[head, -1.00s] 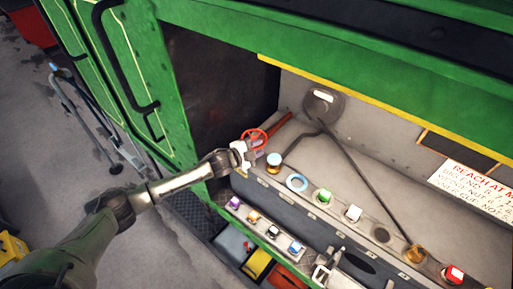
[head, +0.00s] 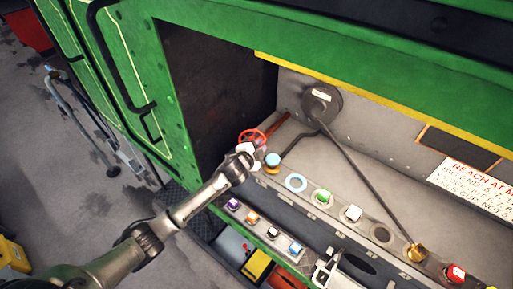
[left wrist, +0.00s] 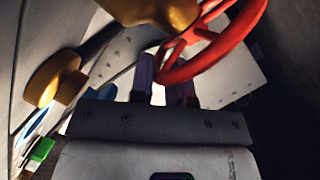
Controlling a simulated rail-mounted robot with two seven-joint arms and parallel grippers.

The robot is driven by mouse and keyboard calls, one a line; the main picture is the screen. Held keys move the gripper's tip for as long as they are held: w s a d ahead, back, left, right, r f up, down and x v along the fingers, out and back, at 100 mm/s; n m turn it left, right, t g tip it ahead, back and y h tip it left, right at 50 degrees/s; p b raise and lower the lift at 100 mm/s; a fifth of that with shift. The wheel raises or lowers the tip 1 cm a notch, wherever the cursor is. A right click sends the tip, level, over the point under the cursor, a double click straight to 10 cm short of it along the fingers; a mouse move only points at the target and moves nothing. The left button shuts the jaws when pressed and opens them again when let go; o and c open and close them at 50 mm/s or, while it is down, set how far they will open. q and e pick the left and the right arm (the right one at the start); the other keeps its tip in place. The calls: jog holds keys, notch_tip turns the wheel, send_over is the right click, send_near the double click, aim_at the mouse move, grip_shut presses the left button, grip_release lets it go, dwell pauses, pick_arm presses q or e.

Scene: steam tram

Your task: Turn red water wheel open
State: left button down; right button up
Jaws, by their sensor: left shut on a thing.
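The red water wheel (head: 252,138) is a small spoked hand wheel at the left end of the ledge in the head view. In the left wrist view its red rim (left wrist: 215,55) crosses the upper middle. My left gripper (head: 247,150) reaches it from below left, its tips at the near side of the rim. In the left wrist view the fingers of the left gripper (left wrist: 165,80) are shut at the rim; the exact contact is partly hidden by the rim. My right gripper is not in view.
A brass knob with a blue top (head: 273,161) stands just right of the wheel. A dark opening (head: 215,90) lies behind the wheel.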

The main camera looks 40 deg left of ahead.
pick_arm(q)
jog(key=shift+d+f+n+y, duration=0.1)
jog(key=shift+f+n+y, duration=0.2)
jog(key=shift+f, duration=0.1)
jog(key=c, duration=1.2)
grip_release()
jog(key=shift+r, duration=0.15)
jog(key=shift+s+r, duration=0.1)
jog(key=shift+s, duration=0.3)
jog(key=b+v, duration=0.1)
jog(key=v, duration=1.2)
jog(key=shift+b, duration=0.4)
jog(key=shift+w+d+r, duration=0.1)
jog(key=shift+d, duration=0.05)
